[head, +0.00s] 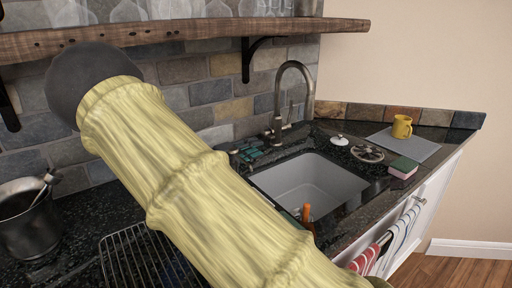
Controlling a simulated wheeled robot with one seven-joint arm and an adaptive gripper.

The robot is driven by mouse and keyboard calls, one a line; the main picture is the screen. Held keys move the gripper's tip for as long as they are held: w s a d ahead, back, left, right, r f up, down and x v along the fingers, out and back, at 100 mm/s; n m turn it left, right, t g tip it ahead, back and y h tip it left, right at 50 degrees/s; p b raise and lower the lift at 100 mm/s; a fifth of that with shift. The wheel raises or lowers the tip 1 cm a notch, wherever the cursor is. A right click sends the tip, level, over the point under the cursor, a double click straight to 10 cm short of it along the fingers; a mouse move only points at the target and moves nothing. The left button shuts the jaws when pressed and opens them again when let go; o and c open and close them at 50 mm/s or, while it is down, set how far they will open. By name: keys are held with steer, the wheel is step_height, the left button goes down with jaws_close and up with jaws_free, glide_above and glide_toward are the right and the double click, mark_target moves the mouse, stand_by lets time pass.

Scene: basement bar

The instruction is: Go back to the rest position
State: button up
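My arm (190,180), in a pale yellow wrinkled cover, runs across the head view from the dark rounded joint at upper left down to the bottom middle. My gripper is not in view, so I cannot see its fingers or whether it holds anything. The arm hides part of the black speckled counter and the near-left side of the sink (308,186).
A wooden shelf (200,33) with glassware hangs above. A metal pot (29,222) and wire rack (135,262) stand left. Around the sink are a tall faucet (309,92), a sponge (403,168), a yellow mug (401,126) on a grey mat (420,146) and an orange-topped item (306,213).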

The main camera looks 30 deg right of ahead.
mark_target(270, 138)
steer(key=shift+w+a+r, duration=0.3)
steer(key=shift+a+r, duration=0.3)
steer(key=shift+r, duration=0.1)
steer(key=shift+w+d, duration=0.1)
steer(key=shift+d, duration=4.15)
steer(key=shift+a, duration=0.15)
